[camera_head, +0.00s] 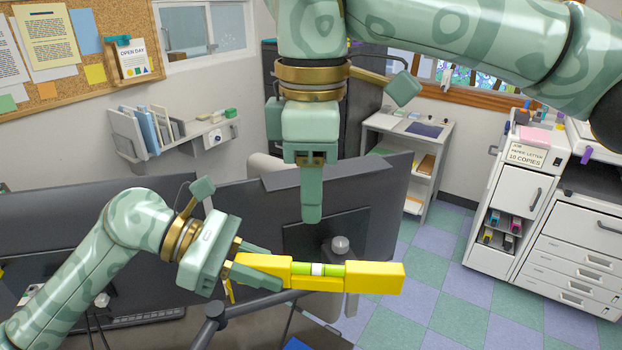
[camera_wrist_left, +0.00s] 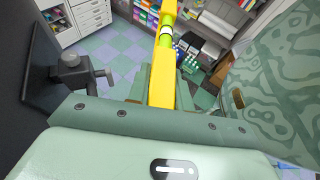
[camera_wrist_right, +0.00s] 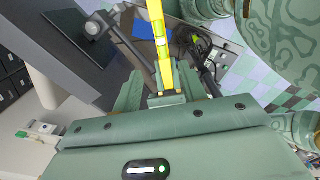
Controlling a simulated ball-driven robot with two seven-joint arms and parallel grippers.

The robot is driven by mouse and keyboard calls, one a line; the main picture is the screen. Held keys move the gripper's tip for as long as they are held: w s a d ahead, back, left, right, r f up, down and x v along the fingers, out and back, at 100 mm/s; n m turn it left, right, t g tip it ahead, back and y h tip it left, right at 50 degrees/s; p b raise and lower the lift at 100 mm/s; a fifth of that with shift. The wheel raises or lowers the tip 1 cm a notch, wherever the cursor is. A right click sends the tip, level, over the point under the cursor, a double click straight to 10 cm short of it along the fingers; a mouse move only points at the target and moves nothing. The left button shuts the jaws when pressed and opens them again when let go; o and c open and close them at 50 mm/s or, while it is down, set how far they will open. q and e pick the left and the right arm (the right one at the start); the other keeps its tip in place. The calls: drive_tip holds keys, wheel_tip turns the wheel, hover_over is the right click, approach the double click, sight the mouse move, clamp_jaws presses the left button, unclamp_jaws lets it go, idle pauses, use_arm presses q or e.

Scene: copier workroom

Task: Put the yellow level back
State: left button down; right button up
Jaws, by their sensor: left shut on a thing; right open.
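The yellow level (camera_head: 375,278) is a long yellow bar with a green-and-white vial near its middle. In the head view it lies nearly horizontal, in the air in front of the monitors. My left gripper (camera_head: 268,268) is shut on its left part, and the right end sticks out free. In the left wrist view the level (camera_wrist_left: 163,75) runs away between the fingers. My right gripper (camera_head: 312,218) points down above the level's middle, open, its tips apart from it.
Dark monitors (camera_head: 240,215) stand on a desk close behind my left gripper, with a monitor arm (camera_head: 215,310) below it. A wall shelf (camera_head: 185,140) holds folders. A low white shelf unit (camera_head: 408,140) and white cabinets (camera_head: 520,190) stand at right. Checkered floor (camera_head: 425,270) is free between.

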sight(313, 262)
wheel_tip(313, 262, down, 12)
drive_tip(key=shift+r, duration=0.15)
idle(0.3)
clamp_jaws()
use_arm(q)
drive_tip(key=c, duration=1.2)
unclamp_jaws()
